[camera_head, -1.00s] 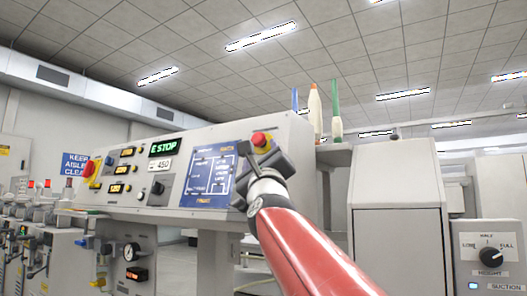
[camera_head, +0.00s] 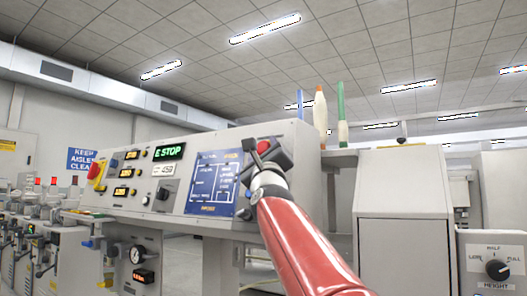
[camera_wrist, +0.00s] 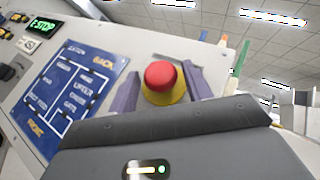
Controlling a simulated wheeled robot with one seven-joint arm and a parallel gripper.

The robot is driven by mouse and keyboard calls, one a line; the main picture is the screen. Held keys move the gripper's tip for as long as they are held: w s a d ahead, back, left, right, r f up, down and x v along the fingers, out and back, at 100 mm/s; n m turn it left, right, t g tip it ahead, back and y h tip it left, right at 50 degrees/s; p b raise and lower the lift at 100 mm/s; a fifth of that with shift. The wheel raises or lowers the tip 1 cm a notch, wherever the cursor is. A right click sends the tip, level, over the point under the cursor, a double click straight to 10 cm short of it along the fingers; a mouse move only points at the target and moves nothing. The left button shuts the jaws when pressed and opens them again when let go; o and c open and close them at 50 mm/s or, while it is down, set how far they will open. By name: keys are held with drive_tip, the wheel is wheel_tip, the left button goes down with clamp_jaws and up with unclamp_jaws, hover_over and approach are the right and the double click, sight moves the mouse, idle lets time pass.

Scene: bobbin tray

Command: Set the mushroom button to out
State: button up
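The mushroom button has a red domed cap and a yellow base (camera_wrist: 160,76). It stands on the right part of the sloped control panel, beside the blue diagram. In the head view the button (camera_head: 263,146) shows its red cap, with my gripper covering much of its surroundings. My gripper (camera_wrist: 158,82) is open, with one finger on each side of the button. Small gaps seem to show between the fingers and the button; I cannot tell whether either touches it. A green display (camera_head: 169,151) on the panel reads E STOP.
A red and yellow knob (camera_head: 96,171) is at the panel's left end. Blue, orange and green-tipped cones (camera_head: 320,110) stand behind the panel's right end. A grey cabinet (camera_head: 403,210) and a height dial (camera_head: 498,268) are at the right.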

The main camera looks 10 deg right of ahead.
clamp_jaws()
drive_tip(key=shift+s+a+r+h, duration=0.1)
drive_tip(key=shift+s+a+h, duration=0.2)
drive_tip(key=shift+s+a, duration=0.05)
drive_tip(key=shift+o, duration=1.2)
unclamp_jaws()
drive_tip(key=shift+s, duration=0.1)
drive_tip(key=b+v, duration=0.4)
drive_tip(key=v, duration=0.3)
drive_tip(key=shift+s+b, duration=0.35)
drive_tip(key=shift+b, duration=0.05)
drive_tip(key=shift+a+f, duration=0.1)
drive_tip(key=shift+f, duration=0.2)
